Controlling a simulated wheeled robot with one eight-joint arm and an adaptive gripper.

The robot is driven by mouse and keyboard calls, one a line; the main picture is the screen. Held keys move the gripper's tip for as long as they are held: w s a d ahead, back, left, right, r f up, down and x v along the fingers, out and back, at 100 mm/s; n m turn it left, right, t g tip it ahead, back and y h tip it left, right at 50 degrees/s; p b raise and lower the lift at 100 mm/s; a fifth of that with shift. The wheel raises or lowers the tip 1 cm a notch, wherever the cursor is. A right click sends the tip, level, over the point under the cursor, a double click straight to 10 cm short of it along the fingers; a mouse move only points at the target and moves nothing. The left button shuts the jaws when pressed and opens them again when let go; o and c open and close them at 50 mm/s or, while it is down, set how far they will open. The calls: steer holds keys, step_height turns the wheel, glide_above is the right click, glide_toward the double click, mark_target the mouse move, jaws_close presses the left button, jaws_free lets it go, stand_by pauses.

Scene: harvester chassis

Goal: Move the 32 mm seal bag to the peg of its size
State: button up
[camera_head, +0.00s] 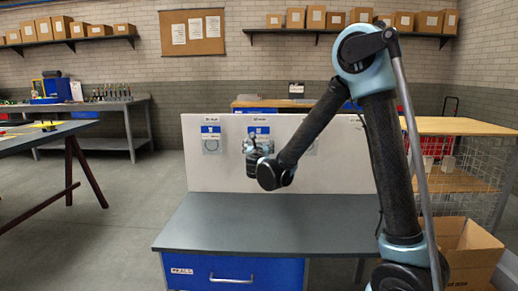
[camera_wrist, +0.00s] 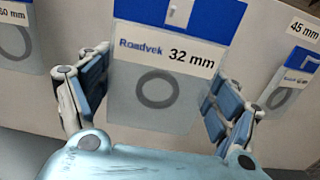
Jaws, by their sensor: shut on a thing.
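The 32 mm seal bag (camera_wrist: 157,62) fills the middle of the wrist view. It is clear, with a blue header, a white "Roadvek 32 mm" label and a dark ring seal inside. I cannot tell whether the bag still touches a peg. The peg is hidden by the bag.
Another blue-headed bag (camera_head: 211,139) hangs on the board's left; a bag (camera_head: 312,145) to the right is partly behind my arm. In the wrist view a board label (camera_wrist: 304,30) at right reads 45 mm. The grey bench top (camera_head: 270,222) below is clear.

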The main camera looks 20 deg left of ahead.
steer(key=f+x, duration=0.1)
steer(key=x, duration=0.8)
steer(key=shift+f, duration=0.3)
stand_by(0.9)
stand_by(0.6)
steer(key=o, duration=0.9)
steer(key=shift+d, duration=0.1)
